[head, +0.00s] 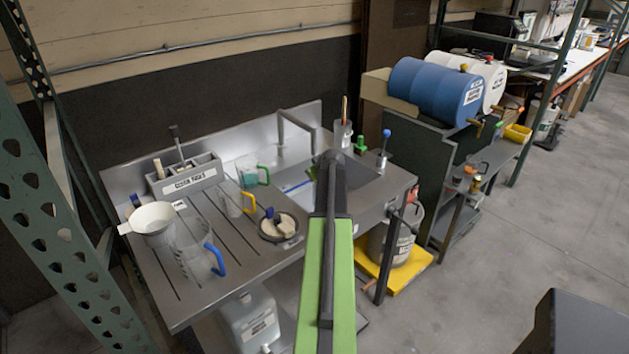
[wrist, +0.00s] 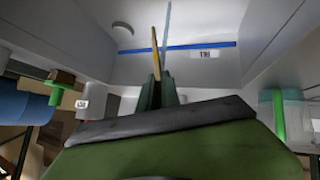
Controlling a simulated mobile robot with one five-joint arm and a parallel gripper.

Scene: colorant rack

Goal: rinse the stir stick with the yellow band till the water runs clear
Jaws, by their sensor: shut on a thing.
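My gripper (wrist: 156,82) is over the sink basin (head: 365,192); in the head view my arm hides its fingers. In the wrist view it is shut on a thin yellow-orange stick (wrist: 155,48), which looks like the stir stick and points into the basin. A separate yellow band cannot be made out. A thin pale bluish strip (wrist: 167,28) shows beside the stick; I cannot tell whether it is water. The bent faucet (head: 296,120) stands at the back of the sink. The water's colour cannot be judged.
A blue strip (wrist: 188,46) with a label crosses the basin. A container with sticks (head: 342,134), a green-topped item (head: 361,144) and a blue-knobbed item (head: 385,145) stand at right. Jugs with green (head: 249,174), yellow (head: 237,204) and blue (head: 194,254) handles crowd the left drainboard.

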